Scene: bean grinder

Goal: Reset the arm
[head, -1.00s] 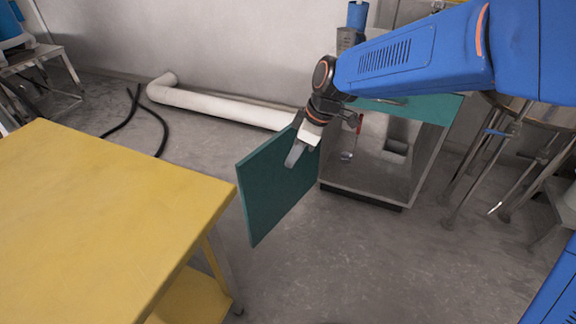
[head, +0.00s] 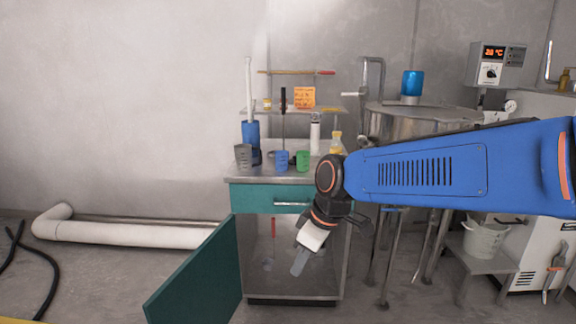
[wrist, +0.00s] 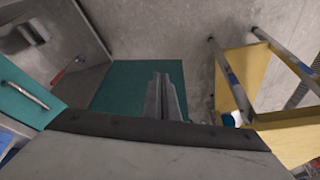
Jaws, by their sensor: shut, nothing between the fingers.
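My gripper (head: 299,262) hangs from my blue arm in front of the open cabinet (head: 290,285) in the head view, pointing down. Its fingers (wrist: 165,98) are closed together and empty in the wrist view. The green cabinet door (head: 195,280) stands swung open to the left of my gripper. In the wrist view the door (wrist: 125,85) shows beside the fingers; I cannot tell whether they touch it. The closed green drawer (head: 270,198) is above the cabinet opening. My arm hides part of the cabinet's right side.
Cups, a blue cup (head: 282,160) and a green cup (head: 302,160) among them, stand on the counter. A metal drum (head: 420,120) on legs and a white bucket (head: 485,238) are at right. A white pipe (head: 130,235) lies along the wall. A yellow table (wrist: 280,90) shows in the wrist view.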

